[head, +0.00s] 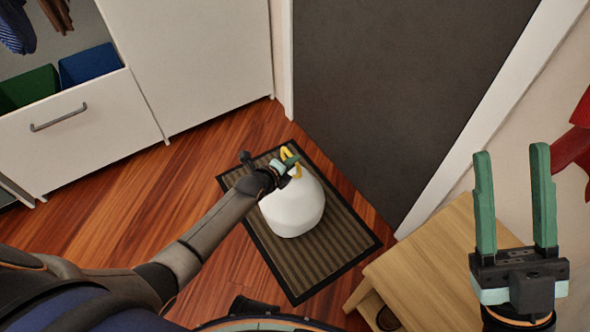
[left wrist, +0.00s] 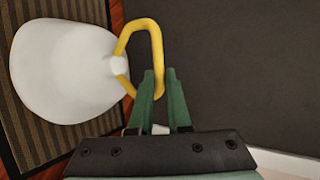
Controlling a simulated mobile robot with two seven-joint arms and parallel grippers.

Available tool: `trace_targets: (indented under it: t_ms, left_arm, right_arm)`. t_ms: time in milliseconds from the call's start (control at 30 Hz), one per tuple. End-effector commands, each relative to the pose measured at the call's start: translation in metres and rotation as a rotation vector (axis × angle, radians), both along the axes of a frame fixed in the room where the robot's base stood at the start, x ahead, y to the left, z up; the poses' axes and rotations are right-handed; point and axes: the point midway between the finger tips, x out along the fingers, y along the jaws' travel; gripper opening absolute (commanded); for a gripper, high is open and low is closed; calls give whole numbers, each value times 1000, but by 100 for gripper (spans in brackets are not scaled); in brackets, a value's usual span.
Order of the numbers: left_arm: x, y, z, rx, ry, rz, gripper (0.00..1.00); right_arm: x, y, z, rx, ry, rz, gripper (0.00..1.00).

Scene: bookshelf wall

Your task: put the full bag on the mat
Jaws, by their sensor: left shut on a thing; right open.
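The full bag (head: 292,208) is white and rounded with a yellow loop handle (left wrist: 155,50) at its top. In the head view it appears on or just above the striped, dark-edged mat (head: 305,265); I cannot tell whether it touches. The mat also shows in the left wrist view (left wrist: 35,150). My left gripper (head: 287,165) is shut on the yellow handle, and its fingers (left wrist: 160,85) show at the loop in the left wrist view. My right gripper (head: 512,205) is open and empty at the right, above the wooden bench.
A dark door (head: 400,90) stands behind the mat. A wooden bench (head: 435,265) is right of the mat. A white cabinet (head: 85,130) with green (head: 28,88) and blue bins (head: 90,64) is at the left. Wooden floor (head: 110,210) is clear left of the mat.

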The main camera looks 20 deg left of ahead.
Motion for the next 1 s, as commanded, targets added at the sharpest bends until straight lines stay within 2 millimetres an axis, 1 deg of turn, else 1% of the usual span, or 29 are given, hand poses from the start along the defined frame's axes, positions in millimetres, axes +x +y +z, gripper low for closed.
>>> trace_targets:
  t_ms: [33,67,233,300,400,500,733,767,1000]
  left_arm:
    - [6,0,4,-4,-18,-1,0]
    - [6,0,4,-4,-18,-1,0]
    - [10,3,-3,-5,-18,0,0]
    - [14,6,-10,-2,-18,0,0]
    - [13,5,-26,-4,-15,1,0]
    - [13,5,-36,-5,-15,1,0]
    - [13,6,-36,-3,-16,1,0]
    - [8,6,-44,0,3,0,17]
    - [8,6,-43,-1,3,1,44]
  right_arm:
    - [0,0,-3,0,3,1,50]
    - [0,0,-3,0,3,1,50]
    - [1,0,-10,2,7,2,50]
    - [1,1,-17,2,10,4,50]
    - [1,2,-27,-7,12,4,50]
    - [1,4,-34,-18,12,1,50]
    - [1,4,-33,-19,14,1,50]
    - [1,4,-34,-19,14,1,50]
    - [1,4,-33,-19,15,2,50]
